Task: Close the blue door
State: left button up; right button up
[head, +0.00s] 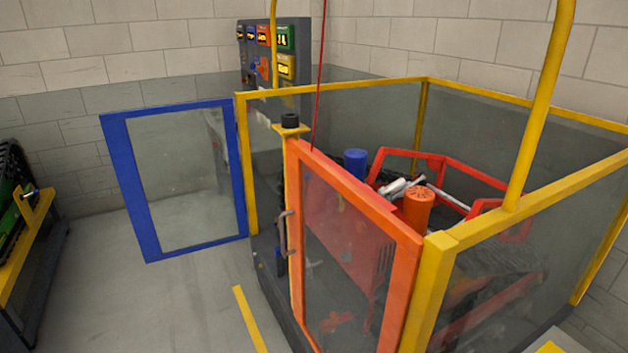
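The blue door (122,186) is a blue frame with a clear pane, at the left of the yellow-framed enclosure in the head view. It stands swung open, reaching out to the left from the yellow post (246,170) that its right edge meets. A handle on the blue door cannot be made out. Neither of my grippers shows in the head view.
An orange door (399,250) with a grey handle (284,233) fills the enclosure's near side and looks shut. Green tracked machinery (24,205) stands at the far left. A control panel (262,65) is behind. Floor before the blue door is clear.

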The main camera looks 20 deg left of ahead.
aim_at(114, 127)
jog(key=i+j, duration=0.1)
jog(key=j, duration=0.4)
jog(key=i+j, duration=0.15)
jog(key=j, duration=0.3)
jog(key=i+j, duration=0.1)
jog(key=j, duration=0.4)
